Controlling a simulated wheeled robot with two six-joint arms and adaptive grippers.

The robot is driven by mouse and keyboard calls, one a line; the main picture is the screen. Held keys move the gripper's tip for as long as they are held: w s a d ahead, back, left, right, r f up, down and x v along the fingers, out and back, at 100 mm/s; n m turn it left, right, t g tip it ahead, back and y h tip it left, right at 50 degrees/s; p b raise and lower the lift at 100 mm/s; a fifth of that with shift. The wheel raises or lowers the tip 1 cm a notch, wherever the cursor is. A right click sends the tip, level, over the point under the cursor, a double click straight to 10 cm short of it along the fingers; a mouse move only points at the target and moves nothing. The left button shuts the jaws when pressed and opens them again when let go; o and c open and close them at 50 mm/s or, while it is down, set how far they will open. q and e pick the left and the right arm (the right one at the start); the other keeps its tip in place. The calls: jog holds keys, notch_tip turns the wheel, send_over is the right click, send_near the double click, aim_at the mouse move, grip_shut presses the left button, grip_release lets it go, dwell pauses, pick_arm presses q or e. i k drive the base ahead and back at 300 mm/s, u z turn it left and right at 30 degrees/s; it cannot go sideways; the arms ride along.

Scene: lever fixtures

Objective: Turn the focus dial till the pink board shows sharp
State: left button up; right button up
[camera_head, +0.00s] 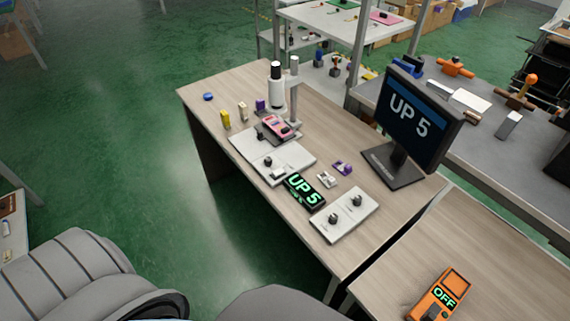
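The pink board (276,127) lies on a light grey plate (292,163) under a white upright camera or scope (276,88) on a stand. A black knob (267,161) sits on the front of that plate. A light grey panel (328,228) nearer to me carries two black knobs (357,200) (333,218). I cannot read the labels, so I cannot tell which knob is the focus dial. A small black display (304,190) shows "UP 5" in green. Neither gripper is in view.
Small yellow (225,119), blue (208,96) and purple (343,168) parts lie on the wooden table (225,92). An orange device (440,296) reading "OFF" is on a nearer table. A grey bench (480,140) with fixtures stands behind. Open green floor (110,130) lies to the left.

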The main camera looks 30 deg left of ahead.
aim_at(268, 162)
jog(key=z, duration=0.1)
jog(key=k, duration=1.05)
jog(key=u, duration=1.25)
jog(key=i, duration=1.65)
jog(key=z, duration=0.7)
